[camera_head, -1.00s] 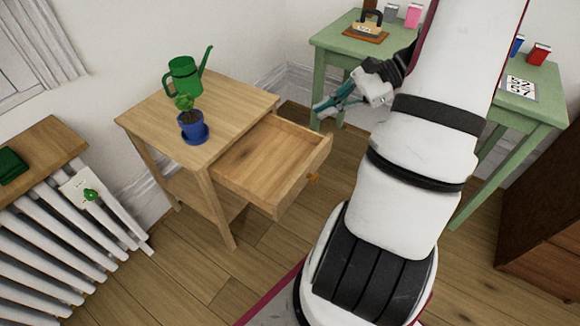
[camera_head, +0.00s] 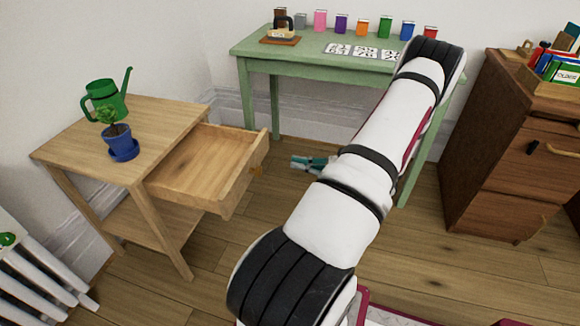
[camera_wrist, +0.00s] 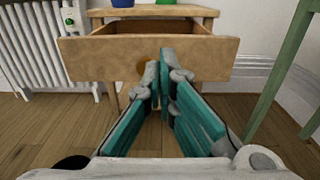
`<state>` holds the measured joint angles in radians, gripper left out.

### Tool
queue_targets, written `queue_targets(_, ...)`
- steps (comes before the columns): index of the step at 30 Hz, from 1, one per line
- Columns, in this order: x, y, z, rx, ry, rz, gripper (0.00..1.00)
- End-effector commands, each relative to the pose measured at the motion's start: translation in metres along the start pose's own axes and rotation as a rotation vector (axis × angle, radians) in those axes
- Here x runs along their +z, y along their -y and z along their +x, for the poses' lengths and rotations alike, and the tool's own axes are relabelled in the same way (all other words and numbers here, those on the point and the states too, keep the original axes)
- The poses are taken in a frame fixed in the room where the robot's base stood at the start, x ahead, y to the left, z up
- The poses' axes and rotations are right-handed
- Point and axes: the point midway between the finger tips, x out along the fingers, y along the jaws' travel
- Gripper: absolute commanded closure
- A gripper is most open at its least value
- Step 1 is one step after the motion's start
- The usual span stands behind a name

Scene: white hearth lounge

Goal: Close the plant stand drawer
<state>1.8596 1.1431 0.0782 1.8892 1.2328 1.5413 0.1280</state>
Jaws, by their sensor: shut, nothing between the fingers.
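The wooden plant stand (camera_head: 165,112) is at the left of the head view, with its drawer (camera_head: 205,165) pulled well out and empty inside. A small orange-brown knob (camera_head: 258,170) is on the drawer's front. In the wrist view the drawer front (camera_wrist: 100,58) faces me, and its knob (camera_wrist: 146,68) is partly hidden behind the fingers. My gripper (camera_wrist: 165,58) is shut and empty, its teal fingertips pointing at the drawer front. In the head view my gripper (camera_head: 305,163) is right of the drawer, apart from it, partly hidden by my arm.
A blue potted plant (camera_head: 122,142) and green watering can (camera_head: 105,100) stand on the plant stand. A white radiator (camera_head: 30,265) is at left. A green table (camera_head: 300,55) with coloured boxes is behind, and a brown cabinet (camera_head: 500,150) is at right. Floor before the drawer is clear.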

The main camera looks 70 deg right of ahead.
Motion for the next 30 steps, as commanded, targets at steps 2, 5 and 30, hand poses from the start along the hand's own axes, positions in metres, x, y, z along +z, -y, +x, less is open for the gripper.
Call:
queue_targets(2, -0.002, -0.001, 0.017, 0.004, 0.001, 0.000, 1.00)
queue_targets(5, -0.002, -0.001, 0.037, 0.004, 0.000, -0.001, 1.00)
queue_targets(30, 0.000, -0.001, 0.118, 0.002, -0.001, 0.000, 1.00)
